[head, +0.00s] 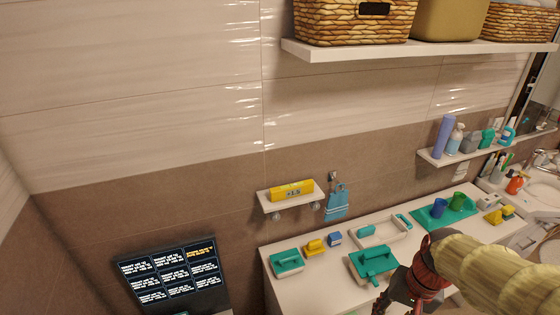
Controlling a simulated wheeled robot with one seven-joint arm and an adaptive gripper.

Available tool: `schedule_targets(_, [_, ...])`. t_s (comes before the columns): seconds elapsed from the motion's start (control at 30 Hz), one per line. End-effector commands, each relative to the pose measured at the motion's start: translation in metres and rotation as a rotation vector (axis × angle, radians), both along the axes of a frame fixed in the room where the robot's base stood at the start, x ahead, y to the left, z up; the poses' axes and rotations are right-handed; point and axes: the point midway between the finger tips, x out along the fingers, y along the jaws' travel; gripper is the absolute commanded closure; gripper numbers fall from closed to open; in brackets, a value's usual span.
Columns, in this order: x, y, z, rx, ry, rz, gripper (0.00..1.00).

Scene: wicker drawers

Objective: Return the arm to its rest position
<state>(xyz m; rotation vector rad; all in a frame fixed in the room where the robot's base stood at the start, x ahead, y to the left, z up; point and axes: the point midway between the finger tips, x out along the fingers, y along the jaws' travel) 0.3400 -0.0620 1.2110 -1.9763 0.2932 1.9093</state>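My arm (490,272) reaches in from the lower right, with a pale yellow sleeve and a dark red joint at its end. My gripper (394,294) is dark and points down and left at the bottom edge of the head view. It hangs in front of the white countertop, close to a teal lidded box (373,262). Its fingertips are too small and partly cut off, so I cannot tell whether they are open or shut. I see nothing clearly held.
The countertop (315,290) carries a teal container (287,262), a yellow block (315,247), a white tray (402,234) and a teal tray (424,220) with cups. A small shelf (277,205), a higher shelf (420,53) with baskets and a dark panel (205,252) are nearby.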

Motion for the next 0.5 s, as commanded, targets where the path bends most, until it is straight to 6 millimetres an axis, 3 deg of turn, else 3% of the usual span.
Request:
schedule_targets(0.2, [-0.025,0.015,-0.002,-0.14,-0.147,0.192,0.67])
schedule_targets(0.5, [-0.042,0.048,0.004,-0.222,-0.398,0.334,0.67])
